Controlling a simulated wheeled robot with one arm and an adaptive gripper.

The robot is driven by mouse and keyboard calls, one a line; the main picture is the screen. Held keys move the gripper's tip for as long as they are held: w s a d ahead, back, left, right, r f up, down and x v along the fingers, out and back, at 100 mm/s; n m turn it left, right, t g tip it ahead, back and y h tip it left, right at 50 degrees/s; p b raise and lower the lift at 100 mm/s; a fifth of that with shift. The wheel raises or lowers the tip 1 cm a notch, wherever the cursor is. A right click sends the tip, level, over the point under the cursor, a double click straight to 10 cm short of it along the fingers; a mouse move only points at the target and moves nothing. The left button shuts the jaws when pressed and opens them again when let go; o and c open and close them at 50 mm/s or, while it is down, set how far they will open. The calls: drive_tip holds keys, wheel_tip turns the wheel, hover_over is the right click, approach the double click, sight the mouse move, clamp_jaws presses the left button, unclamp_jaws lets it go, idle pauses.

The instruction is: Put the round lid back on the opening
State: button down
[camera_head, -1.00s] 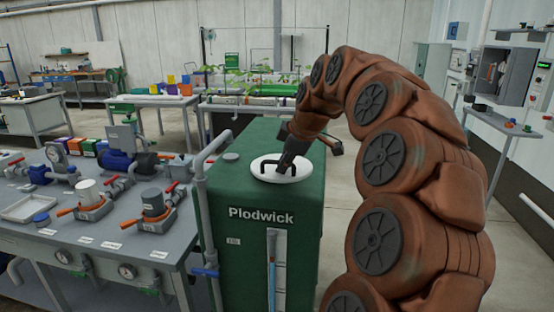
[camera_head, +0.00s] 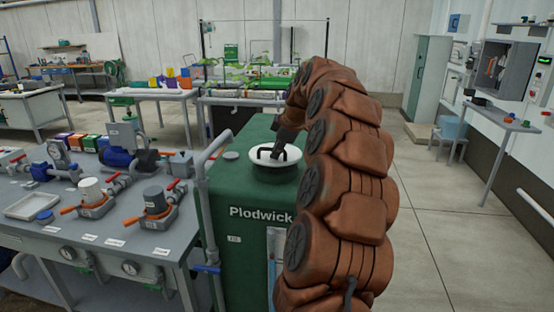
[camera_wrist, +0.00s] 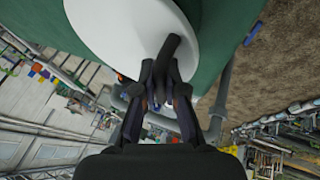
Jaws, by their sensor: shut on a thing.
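The round white lid (camera_head: 288,157) with a dark arched handle (camera_head: 265,154) is at the top of the green Plodwick tank (camera_head: 240,205). A dark green round collar (camera_head: 275,176) shows directly under it; the lid covers the opening from view. I cannot tell whether lid and collar touch. My gripper (camera_head: 270,152) is shut on the handle, partly hidden by my arm. In the wrist view the lid (camera_wrist: 105,25) fills the upper middle, and the handle (camera_wrist: 172,52) runs between the fingers of my gripper (camera_wrist: 165,85).
A small grey cap (camera_head: 231,155) sits on the tank top left of the lid. A grey pipe (camera_head: 205,160) rises along the tank's left side, beside a bench (camera_head: 75,240) with pumps and valves. Open floor (camera_head: 440,220) lies to the right.

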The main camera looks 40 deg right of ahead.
drive_tip(key=shift+f+p, duration=0.7)
drive_tip(key=shift+f, duration=1.1)
drive_tip(key=c, duration=1.2)
unclamp_jaws()
drive_tip(key=b+v, duration=0.3)
drive_tip(key=v, duration=0.9)
